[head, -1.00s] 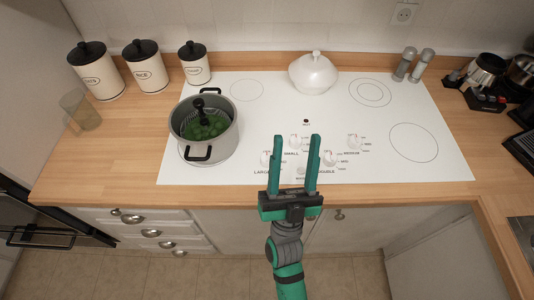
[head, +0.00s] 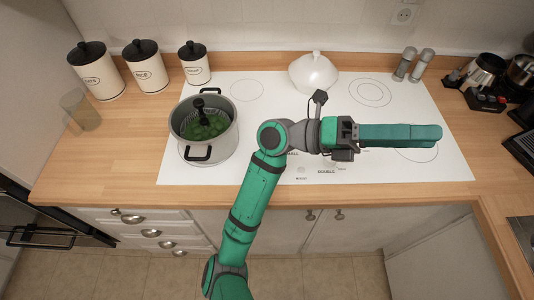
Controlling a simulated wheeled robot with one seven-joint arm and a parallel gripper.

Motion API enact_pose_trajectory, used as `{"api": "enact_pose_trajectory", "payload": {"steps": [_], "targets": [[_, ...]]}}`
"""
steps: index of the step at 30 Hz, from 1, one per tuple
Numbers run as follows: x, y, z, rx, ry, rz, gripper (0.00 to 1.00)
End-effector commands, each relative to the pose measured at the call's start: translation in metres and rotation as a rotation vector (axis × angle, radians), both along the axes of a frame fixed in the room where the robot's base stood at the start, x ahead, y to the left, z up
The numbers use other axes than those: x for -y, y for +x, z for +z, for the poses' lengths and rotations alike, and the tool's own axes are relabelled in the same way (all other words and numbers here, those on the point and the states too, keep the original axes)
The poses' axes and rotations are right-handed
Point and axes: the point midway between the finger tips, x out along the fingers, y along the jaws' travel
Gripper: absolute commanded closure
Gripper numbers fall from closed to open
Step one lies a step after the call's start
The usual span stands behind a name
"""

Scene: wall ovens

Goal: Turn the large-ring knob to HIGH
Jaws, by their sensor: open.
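The white cooktop (head: 200,172) is set in the wooden counter. The large-ring knob at its front is hidden behind my arm. My gripper (head: 438,134) is above the right part of the cooktop, pointing right, well to the right of the hidden knob. Its green fingers overlap in this view, one in front of the other, with nothing seen held; it is open. Part of the DOUBLE knob (head: 328,164) shows below my wrist. The other knobs are mostly covered by my arm.
A grey pot (head: 222,146) with green contents and a black-handled tool stands on the left front ring. A white lidded dish (head: 313,75) and two shakers (head: 404,64) stand at the back. Several canisters (head: 97,80) and a clear glass (head: 82,110) stand left.

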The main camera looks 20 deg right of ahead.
Motion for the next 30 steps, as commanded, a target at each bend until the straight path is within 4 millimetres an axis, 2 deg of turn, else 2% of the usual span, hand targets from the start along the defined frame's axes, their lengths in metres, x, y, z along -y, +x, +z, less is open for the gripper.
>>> {"api": "enact_pose_trajectory", "payload": {"steps": [3, 9, 16, 23, 30], "targets": [[0.011, -0.001, -0.019, 0.132, 0.129, -0.011, 0.51], [0.020, 0.009, -0.060, 0.331, 0.359, -0.020, 0.51], [0.008, 0.040, -0.112, 0.543, 0.651, -0.009, 0.51], [-0.029, 0.089, -0.156, 0.733, 0.968, 0.021, 0.51], [-0.094, 0.154, -0.180, 0.902, 1.324, 0.079, 0.51]]}}
